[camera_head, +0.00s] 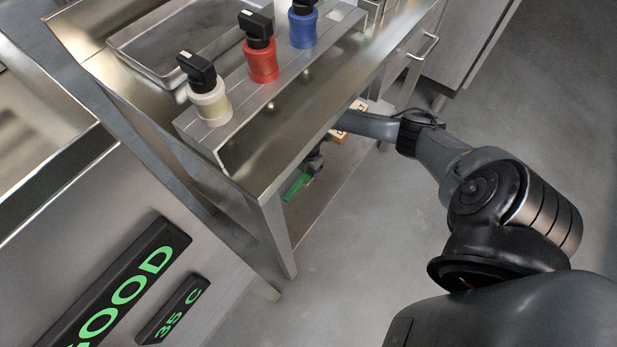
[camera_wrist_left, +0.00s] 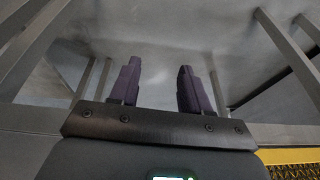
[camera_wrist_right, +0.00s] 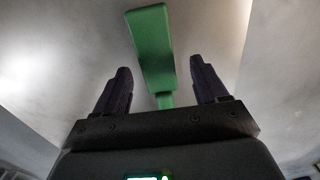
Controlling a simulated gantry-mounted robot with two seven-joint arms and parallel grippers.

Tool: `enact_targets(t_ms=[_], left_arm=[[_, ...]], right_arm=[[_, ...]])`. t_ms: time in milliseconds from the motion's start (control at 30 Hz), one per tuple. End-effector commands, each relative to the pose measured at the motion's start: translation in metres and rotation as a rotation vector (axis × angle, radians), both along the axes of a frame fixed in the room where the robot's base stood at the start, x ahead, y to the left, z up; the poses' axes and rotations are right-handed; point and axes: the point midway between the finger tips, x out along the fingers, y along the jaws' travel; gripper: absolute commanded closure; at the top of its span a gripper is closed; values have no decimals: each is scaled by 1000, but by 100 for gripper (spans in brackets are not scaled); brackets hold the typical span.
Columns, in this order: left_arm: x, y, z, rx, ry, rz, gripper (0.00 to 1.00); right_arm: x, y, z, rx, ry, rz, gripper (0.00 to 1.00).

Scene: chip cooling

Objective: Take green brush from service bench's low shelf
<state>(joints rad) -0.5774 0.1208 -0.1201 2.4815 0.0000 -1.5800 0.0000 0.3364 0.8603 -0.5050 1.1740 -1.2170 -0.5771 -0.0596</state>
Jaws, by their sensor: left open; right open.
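The green brush (camera_head: 296,187) lies on the low shelf (camera_head: 322,196) of the service bench (camera_head: 225,150), near the bench's front leg. My right arm reaches in under the bench top. The right gripper (camera_wrist_right: 160,85) is open, with gaps on both sides of the handle. My left gripper (camera_wrist_left: 157,85) is open and empty in the left wrist view.
Valves with a white (camera_head: 210,102), a red (camera_head: 262,62) and a blue (camera_head: 303,27) body stand on the bench beside a metal tray (camera_head: 165,45). A cardboard-coloured box (camera_head: 352,118) is behind my right forearm. Bare floor lies to the right of the bench.

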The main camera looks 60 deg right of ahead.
Motion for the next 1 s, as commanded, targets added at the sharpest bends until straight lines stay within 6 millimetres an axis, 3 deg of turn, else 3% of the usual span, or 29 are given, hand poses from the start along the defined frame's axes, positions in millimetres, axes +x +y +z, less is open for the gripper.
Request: enact_targets(t_ms=[33, 200, 567, 933, 1000], left_arm=[[0, 0, -12, -2, 0, 2, 53], [0, -2, -28, -7, 3, 5, 53], [-1, -1, -30, -5, 5, 4, 53], [-1, 1, -31, 6, 4, -3, 53], [-1, 1, -31, 6, 4, -3, 53]], right_arm=[[0, 0, -12, 0, 0, 0, 28], [0, 0, -31, 0, 0, 0, 28], [0, 0, -35, -1, -1, 0, 29], [0, 0, -35, -1, -1, 0, 86], [1, 0, -34, -1, -1, 0, 88]])
